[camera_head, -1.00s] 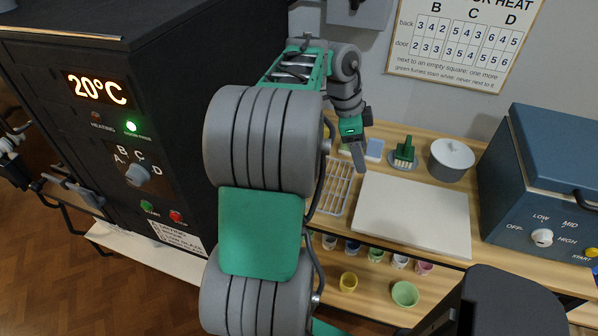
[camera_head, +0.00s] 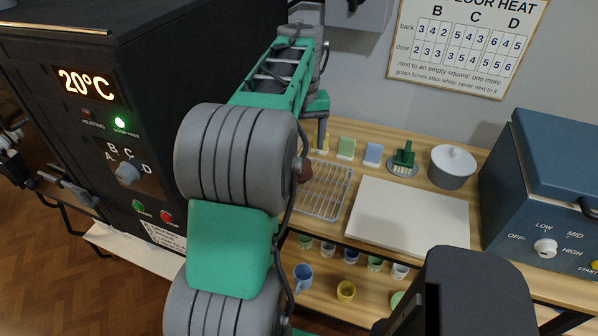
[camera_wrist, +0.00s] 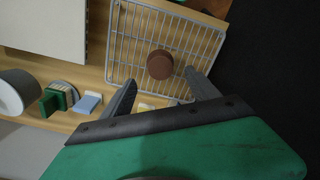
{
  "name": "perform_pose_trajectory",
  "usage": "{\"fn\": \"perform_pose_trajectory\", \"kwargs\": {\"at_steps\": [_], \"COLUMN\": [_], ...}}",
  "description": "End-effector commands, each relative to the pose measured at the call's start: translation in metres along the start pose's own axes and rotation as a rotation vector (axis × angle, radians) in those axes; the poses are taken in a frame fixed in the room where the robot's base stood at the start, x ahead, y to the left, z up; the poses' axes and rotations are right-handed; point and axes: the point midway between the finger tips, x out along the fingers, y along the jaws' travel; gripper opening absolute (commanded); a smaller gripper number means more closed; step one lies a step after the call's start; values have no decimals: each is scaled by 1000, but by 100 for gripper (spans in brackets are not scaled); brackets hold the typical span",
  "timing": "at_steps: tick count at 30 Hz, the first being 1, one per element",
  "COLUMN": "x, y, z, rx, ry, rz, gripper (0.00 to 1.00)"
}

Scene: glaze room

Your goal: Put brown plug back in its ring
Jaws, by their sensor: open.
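The brown plug (camera_wrist: 160,65) shows as a round brown disc over the wire rack in the wrist view. In the head view the plug (camera_head: 305,170) is partly hidden behind my arm, at the rack's left side. My gripper (camera_wrist: 160,78) is open and empty, its two fingers on either side of the plug's line and a little short of it in the picture. I cannot tell how high the fingers are above it. In the head view my gripper (camera_head: 322,138) is mostly hidden by my arm. I cannot make out the plug's ring.
The wire rack (camera_head: 330,190) lies on the wooden bench beside a pale board (camera_head: 412,215). A green brush (camera_head: 404,155), small coloured blocks (camera_head: 372,154) and a lidded grey pot (camera_head: 452,166) stand behind. The black kiln (camera_head: 110,140) rises at left; cups sit on the shelf below.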

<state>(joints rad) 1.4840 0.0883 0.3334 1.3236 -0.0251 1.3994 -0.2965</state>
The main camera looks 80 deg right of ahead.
Motion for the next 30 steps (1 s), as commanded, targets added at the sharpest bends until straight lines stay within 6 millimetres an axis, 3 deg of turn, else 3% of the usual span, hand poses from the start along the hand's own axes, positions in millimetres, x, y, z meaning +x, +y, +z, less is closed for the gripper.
{"fn": "perform_pose_trajectory", "kwargs": {"at_steps": [8, 16, 23, 30], "x": [29, 73, 78, 78], "y": [-1, -1, -1, -1], "z": [0, -3, -3, -3], "rx": [-52, -49, -48, -47], "ry": [-2, -1, 2, 2], "rz": [0, 0, 1, 1], "gripper": [70, 70, 70, 52]}}
